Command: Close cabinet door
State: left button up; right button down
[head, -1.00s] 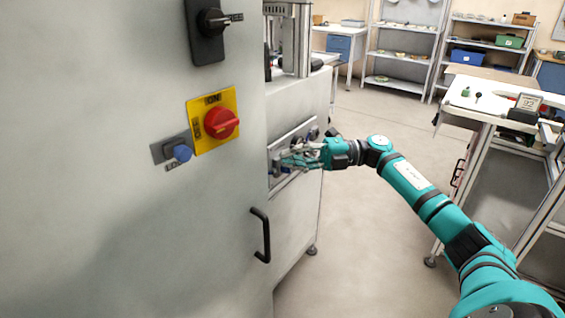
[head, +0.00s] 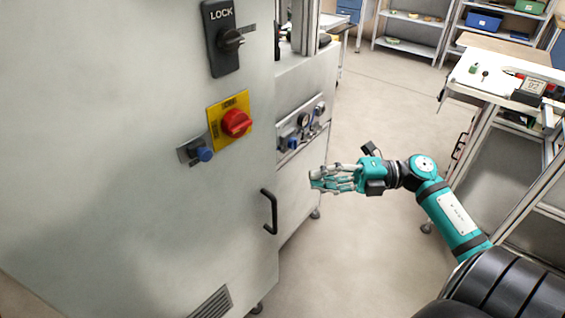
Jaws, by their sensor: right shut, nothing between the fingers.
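The grey cabinet door (head: 110,150) fills the left of the head view. It carries a black lock knob (head: 229,40), a red switch on a yellow plate (head: 236,122), a blue knob (head: 204,154) and a black handle (head: 270,211). Whether the door stands ajar cannot be told. My right gripper (head: 314,180) is shut and empty, to the right of the handle and apart from it, in front of the lower machine body (head: 300,178). My left gripper is not in view.
A panel with gauges and a blue fitting (head: 301,124) sits on the machine behind the door. A white workbench (head: 510,82) stands at the right, with shelves (head: 415,32) at the back.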

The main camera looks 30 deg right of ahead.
jog(key=w+a+p, duration=0.1)
jog(key=w+a, duration=0.1)
jog(key=w, duration=0.1)
jog(key=w+a+p, duration=0.1)
jog(key=w+a, duration=0.2)
jog(key=shift+w+a+p, duration=0.25)
jog(key=shift+p, duration=0.05)
